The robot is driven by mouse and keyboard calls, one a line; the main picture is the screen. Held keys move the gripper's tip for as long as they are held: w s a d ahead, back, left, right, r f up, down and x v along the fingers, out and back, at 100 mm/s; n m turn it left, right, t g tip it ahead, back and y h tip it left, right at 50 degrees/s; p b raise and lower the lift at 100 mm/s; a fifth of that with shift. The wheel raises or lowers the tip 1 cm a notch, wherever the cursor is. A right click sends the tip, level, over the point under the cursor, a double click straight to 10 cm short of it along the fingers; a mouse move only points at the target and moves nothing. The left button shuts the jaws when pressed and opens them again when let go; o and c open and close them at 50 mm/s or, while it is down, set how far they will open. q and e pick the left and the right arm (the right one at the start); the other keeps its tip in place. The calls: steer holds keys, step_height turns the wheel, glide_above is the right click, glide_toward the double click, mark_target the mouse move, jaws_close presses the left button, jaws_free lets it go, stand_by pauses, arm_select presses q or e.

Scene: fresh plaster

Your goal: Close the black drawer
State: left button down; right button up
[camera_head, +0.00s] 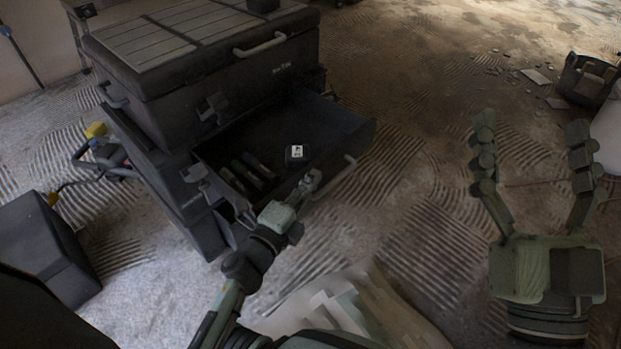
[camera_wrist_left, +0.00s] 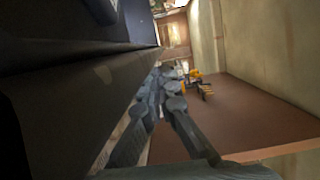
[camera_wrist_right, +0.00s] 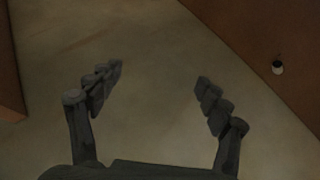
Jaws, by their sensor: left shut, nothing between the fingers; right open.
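The black drawer (camera_head: 345,129) is pulled out from the black tool chest (camera_head: 190,85) in the head view. Its silver handle (camera_head: 336,178) is on the front face. Inside lie several dark tools (camera_head: 247,172) and a small black item with a white label (camera_head: 296,153). My left gripper (camera_head: 310,181) is shut and empty at the drawer's front, close to the handle; I cannot tell whether it touches. In the left wrist view its fingers (camera_wrist_left: 160,85) are together beside a dark surface. My right gripper (camera_head: 528,140) is open and empty, right of the drawer.
A black bucket (camera_head: 586,79) stands at the far right with rubble near it. A dark box (camera_head: 42,248) sits on the floor at left. A yellow and black tool (camera_head: 97,140) is left of the chest. The floor between drawer and right gripper is clear.

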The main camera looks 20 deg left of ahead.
stand_by(0.4)
arm_select(q)
steer(key=shift+w+a, duration=0.2)
steer(key=shift+a, duration=0.2)
steer(key=w+a, duration=0.1)
steer(key=a, duration=0.2)
steer(key=w+a, duration=0.1)
steer(key=a, duration=0.1)
steer(key=w+a+p, duration=0.1)
steer(key=a, duration=0.2)
steer(key=shift+a, duration=0.35)
arm_select(e)
steer(key=f, duration=0.1)
steer(key=g, duration=0.1)
steer(key=w+f+g, duration=0.1)
steer(key=shift+a+f, duration=0.35)
arm_select(q)
steer(key=shift+d, duration=0.15)
